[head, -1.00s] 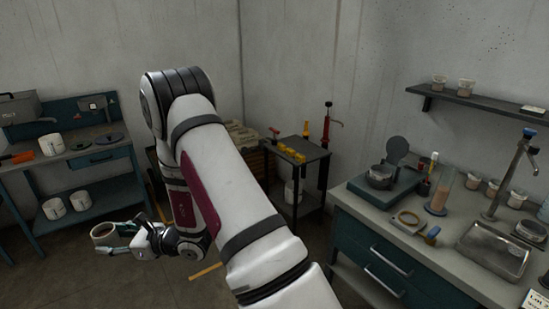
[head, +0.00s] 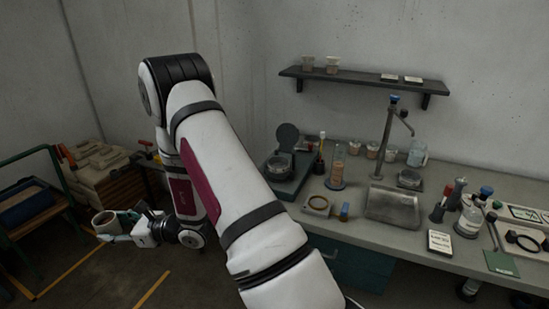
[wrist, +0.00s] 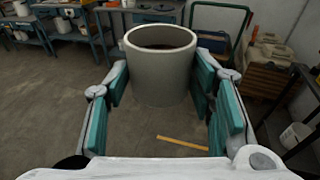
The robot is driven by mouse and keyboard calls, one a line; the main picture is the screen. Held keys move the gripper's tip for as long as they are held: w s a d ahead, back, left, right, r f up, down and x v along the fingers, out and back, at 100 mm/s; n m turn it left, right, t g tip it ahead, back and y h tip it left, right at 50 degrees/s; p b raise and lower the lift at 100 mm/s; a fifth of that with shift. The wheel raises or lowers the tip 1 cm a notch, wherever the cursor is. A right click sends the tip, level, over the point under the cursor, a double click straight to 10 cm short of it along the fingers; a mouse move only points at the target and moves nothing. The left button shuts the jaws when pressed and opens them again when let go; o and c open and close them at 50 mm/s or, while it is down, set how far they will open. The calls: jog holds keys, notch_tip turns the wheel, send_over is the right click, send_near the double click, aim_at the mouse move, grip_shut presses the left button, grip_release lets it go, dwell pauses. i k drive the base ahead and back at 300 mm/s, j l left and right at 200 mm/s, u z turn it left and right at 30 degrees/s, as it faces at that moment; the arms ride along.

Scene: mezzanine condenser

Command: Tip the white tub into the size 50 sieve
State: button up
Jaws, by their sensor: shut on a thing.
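The white tub (head: 104,224) is in my gripper (head: 118,228) at the lower left of the head view, above the floor. In the wrist view my gripper (wrist: 162,82) is shut on the tub (wrist: 161,85), with a teal-padded finger on either side. The tub is upright, its open top showing a brown inside; how full it is I cannot tell. No size marking is readable, so I cannot tell which is size 50.
The grey bench (head: 385,228) runs along the right, far from the tub. It holds a metal tray (head: 393,207), a scale (head: 280,170), a glass cylinder (head: 337,165) and bottles. A green-framed cart (head: 30,205) stands left; floor near the tub is open.

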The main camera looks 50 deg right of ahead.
aim_at(276, 164)
jog(key=i+z, duration=0.15)
jog(key=z, duration=0.2)
jog(key=i+z, duration=0.15)
jog(key=z, duration=0.2)
jog(key=i+z, duration=0.1)
jog(key=z, duration=0.25)
